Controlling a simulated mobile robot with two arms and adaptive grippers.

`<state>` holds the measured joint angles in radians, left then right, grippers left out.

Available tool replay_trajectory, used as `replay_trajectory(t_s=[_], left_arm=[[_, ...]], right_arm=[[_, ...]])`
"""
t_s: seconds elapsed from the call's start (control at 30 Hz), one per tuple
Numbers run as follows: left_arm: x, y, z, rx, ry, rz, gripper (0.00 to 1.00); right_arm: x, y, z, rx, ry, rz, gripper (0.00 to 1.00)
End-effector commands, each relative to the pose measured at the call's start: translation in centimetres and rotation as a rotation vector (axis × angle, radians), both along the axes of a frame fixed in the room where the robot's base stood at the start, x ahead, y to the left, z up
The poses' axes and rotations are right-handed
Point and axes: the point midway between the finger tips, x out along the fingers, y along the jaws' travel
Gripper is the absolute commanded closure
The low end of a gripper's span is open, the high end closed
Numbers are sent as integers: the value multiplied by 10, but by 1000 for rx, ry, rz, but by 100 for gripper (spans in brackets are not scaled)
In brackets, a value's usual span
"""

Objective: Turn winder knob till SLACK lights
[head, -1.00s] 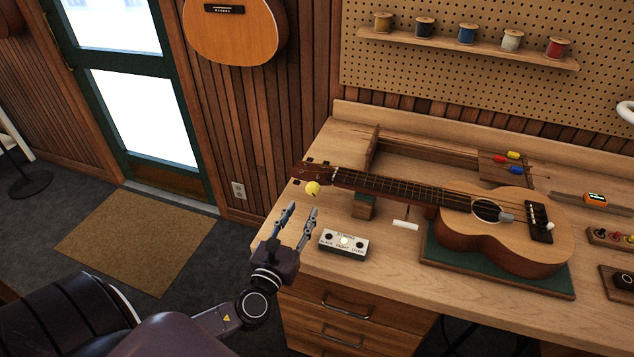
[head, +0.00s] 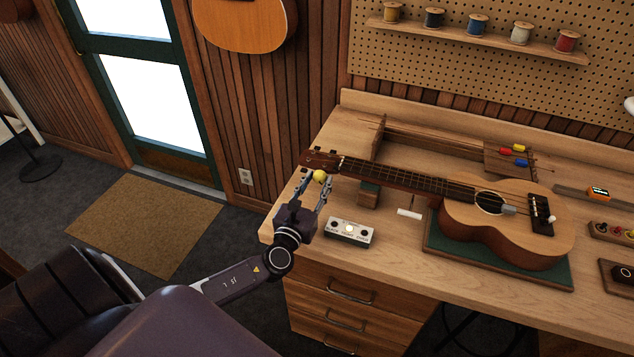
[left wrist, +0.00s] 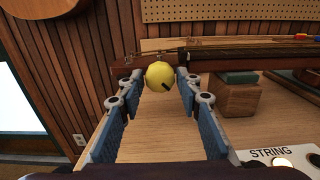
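The yellow winder knob (head: 320,176) sits at the headstock of the ukulele (head: 500,220), which lies on a green-topped board on the bench. In the left wrist view the round knob (left wrist: 160,75) shows a dark mark on its face. My left gripper (head: 321,186) is open, its fingers on either side of the knob, with gaps visible in the wrist view (left wrist: 155,100). The string indicator box (head: 349,231) stands in front of the neck; its middle lamp is lit white and the outer two are dark. My right gripper is not in view.
A wooden neck block (head: 368,196) and a small white-handled tool (head: 409,213) lie close right of my left gripper. An orange-screened tuner (head: 598,193) and a tray of small parts (head: 610,231) are at the right. The bench's left front corner is clear.

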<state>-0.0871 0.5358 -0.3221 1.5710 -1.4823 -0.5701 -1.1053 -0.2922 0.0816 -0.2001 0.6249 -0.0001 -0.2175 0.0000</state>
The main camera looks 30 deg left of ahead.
Motion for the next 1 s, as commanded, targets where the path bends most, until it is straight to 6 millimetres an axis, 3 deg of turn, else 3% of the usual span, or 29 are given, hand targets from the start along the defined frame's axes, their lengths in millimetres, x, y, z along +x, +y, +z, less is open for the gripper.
replay_trajectory(t_s=[0.03, 0.23, 0.63, 1.0], left_arm=[[0, 0, 0, 0, 0, 0, 76], [0, 0, 0, 0, 0, 0, 97], [0, -1, -2, -82, -21, -1, 97], [0, -1, -3, -377, -94, 0, 97]], right_arm=[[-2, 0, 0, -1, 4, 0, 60], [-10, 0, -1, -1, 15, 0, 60], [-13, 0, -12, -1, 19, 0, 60], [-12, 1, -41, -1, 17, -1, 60]])
